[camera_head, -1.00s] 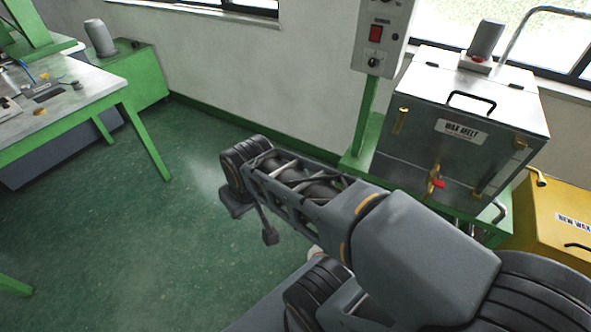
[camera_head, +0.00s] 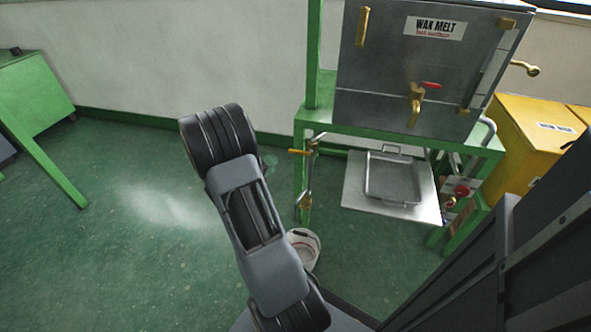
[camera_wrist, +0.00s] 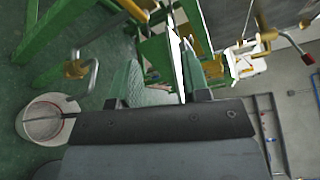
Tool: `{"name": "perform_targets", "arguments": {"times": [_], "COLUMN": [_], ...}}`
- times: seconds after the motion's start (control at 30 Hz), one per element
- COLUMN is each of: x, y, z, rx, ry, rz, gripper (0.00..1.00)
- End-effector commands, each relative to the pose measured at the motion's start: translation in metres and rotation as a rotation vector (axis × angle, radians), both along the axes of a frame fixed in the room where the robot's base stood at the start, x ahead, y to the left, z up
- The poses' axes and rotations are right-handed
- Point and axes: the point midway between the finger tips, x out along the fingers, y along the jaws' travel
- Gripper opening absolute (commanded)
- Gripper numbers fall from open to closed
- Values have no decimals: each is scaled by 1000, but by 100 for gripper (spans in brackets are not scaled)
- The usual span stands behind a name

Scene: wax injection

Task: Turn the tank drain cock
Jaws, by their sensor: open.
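The wax melt tank (camera_head: 385,60) is a grey metal box on a green stand in the head view. On its front is a brass cock (camera_head: 416,104) with a red lever (camera_head: 430,85). A lower pipe cock (camera_head: 306,175) with an orange-yellow handle (camera_head: 300,152) stands at the stand's left side, above a white bucket (camera_head: 303,246). Neither is labelled as the drain. In the wrist view, the lower cock (camera_wrist: 76,69) is left of my gripper (camera_wrist: 160,76), and another brass cock (camera_wrist: 264,38) is to the right. My gripper is open, apart from both; the head view hides its fingers.
A metal tray (camera_head: 393,178) lies on a low shelf (camera_head: 358,190) under the tank. A yellow box (camera_head: 545,125) stands to the right. A green table leg (camera_head: 50,165) is at the left. Green floor (camera_head: 110,240) between them is clear.

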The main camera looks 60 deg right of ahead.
Motion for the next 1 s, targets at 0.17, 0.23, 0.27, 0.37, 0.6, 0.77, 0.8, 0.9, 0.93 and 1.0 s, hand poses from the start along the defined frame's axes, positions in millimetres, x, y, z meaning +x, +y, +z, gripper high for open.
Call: {"name": "perform_targets", "arguments": {"times": [0.17,0.23,0.27,0.37,0.6,0.77,0.8,0.9,0.93,1.0], "x": [9,11,11,11,7,4,4,3,2,2], "y": [-18,-23,-26,-36,-80,-110,-117,-132,-136,-144], "z": [-50,-57,-59,-62,-63,-62,-63,-62,-62,-62], "rx": [-34,-43,-45,-48,-50,-50,-50,-49,-50,-49], "ry": [235,281,295,319,319,319,319,319,319,319], "rz": [91,109,114,122,122,121,123,124,123,125], "gripper": [43,43,43,43,43,43,43,43,43,43]}}
